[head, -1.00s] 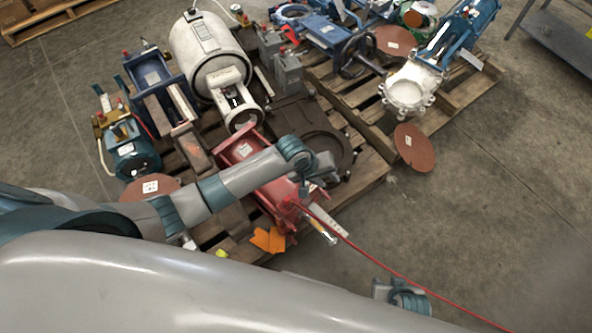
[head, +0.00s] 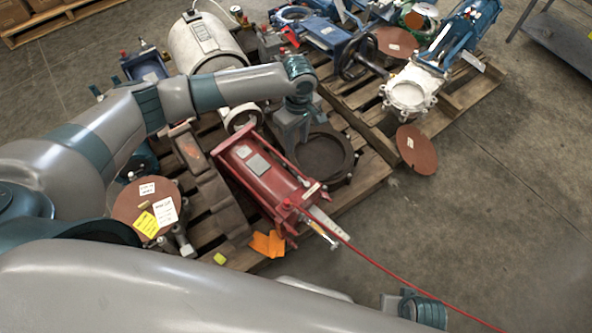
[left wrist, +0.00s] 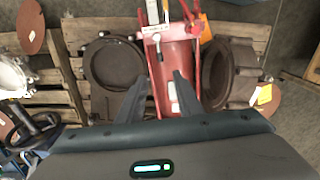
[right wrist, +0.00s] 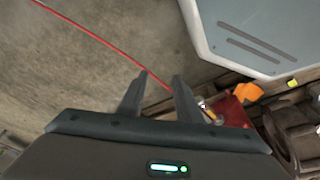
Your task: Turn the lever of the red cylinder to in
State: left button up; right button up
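The red cylinder (head: 262,178) lies on the near pallet in the head view, with a red hose running from its lower right end. A thin metallic lever-like part (head: 322,234) sticks out at that end, beside a pale flat bar (head: 330,221); its marking is not readable. My left gripper (head: 289,143) is open and empty above the cylinder's upper right side. In the left wrist view its fingers (left wrist: 160,77) point at the red body (left wrist: 180,75). My right gripper (right wrist: 160,75) is open; the cylinder's end (right wrist: 232,112) shows beyond its right finger.
An orange tag (head: 268,243) lies by the cylinder's lower end. A brown round flange (head: 322,157) is to its right and a rusty bracket (head: 215,190) to its left. The red hose (head: 400,278) crosses the floor. Open floor (head: 480,220) lies to the right.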

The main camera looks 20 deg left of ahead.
aim_at(296, 174)
pick_arm(q)
jog(key=shift+f, duration=0.1)
